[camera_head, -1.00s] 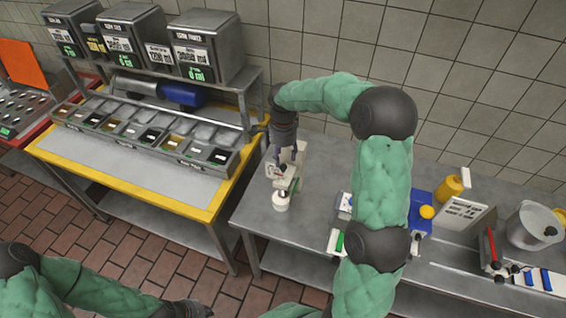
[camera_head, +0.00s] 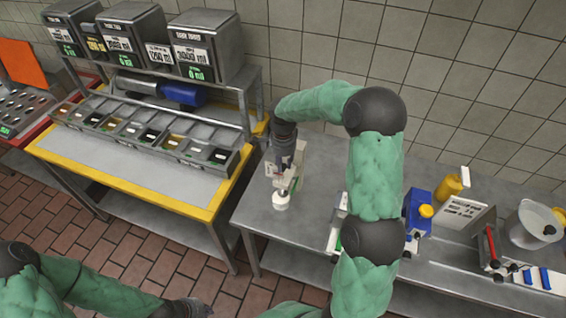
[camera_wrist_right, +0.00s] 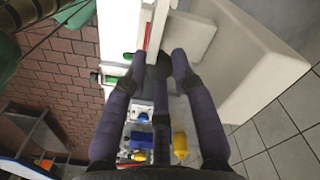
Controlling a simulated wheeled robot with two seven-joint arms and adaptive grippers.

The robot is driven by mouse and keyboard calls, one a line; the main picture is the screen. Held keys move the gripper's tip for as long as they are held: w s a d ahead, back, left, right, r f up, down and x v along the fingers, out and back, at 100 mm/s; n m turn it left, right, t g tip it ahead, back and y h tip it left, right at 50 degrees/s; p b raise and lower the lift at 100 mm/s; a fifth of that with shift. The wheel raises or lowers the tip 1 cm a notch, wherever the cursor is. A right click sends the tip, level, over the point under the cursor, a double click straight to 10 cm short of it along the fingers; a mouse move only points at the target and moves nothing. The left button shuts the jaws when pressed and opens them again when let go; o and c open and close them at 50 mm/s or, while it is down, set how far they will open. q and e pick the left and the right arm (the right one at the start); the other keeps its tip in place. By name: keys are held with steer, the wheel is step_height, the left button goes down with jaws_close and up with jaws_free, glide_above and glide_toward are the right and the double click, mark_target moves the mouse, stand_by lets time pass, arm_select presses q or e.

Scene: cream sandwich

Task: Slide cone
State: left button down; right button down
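A small white machine (camera_head: 273,172) stands at the left end of the grey counter, with a round white cup-like piece (camera_head: 281,200) at its front. I cannot make out a clear cone. My right gripper (camera_head: 288,168) reaches down beside the machine's upper part.
A blue box (camera_head: 418,212) with a yellow top, a yellow container (camera_head: 447,187) and a white pot (camera_head: 533,226) stand further right on the counter. A yellow-edged station (camera_head: 130,175) with several trays stands left, across a gap. Tiled wall is behind.

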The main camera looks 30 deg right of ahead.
steer(key=shift+r+p, duration=0.3)
steer(key=shift+r, duration=1.2)
steer(key=shift+w, duration=0.15)
steer(key=c, duration=1)
jaws_free()
steer(key=shift+c, duration=0.2)
step_height(320, 180, up, 12)
